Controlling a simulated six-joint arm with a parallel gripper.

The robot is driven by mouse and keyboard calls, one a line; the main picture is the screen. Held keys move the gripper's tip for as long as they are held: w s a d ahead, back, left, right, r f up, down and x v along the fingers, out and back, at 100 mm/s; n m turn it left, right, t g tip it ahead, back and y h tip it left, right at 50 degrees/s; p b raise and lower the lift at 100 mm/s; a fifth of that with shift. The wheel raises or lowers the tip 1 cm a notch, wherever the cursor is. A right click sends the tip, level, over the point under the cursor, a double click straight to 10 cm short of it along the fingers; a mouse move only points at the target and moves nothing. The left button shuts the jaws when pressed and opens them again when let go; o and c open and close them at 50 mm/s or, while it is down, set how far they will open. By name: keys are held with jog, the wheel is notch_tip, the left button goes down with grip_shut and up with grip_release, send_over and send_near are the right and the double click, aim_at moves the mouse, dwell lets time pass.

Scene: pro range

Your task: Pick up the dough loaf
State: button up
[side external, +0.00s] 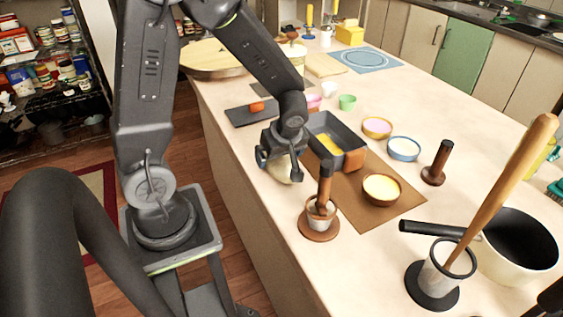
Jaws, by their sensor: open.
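A pale, rounded lump (282,174), which looks like the dough loaf, sits on the counter near its left edge. It is mostly hidden behind my gripper (277,165). My gripper points down right at the lump and is open. From this side I cannot tell whether the fingers touch the lump or stand around it.
A dark rectangular pan (347,127) with something yellow in it stands just right of my gripper. A wooden-handled tool in a cup (320,215) stands close in front. A dark slab (240,117) lies behind.

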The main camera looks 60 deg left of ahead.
jog(key=shift+f, duration=0.2)
dwell(0.5)
jog(key=shift+c, duration=0.4)
jog(key=c, duration=1.1)
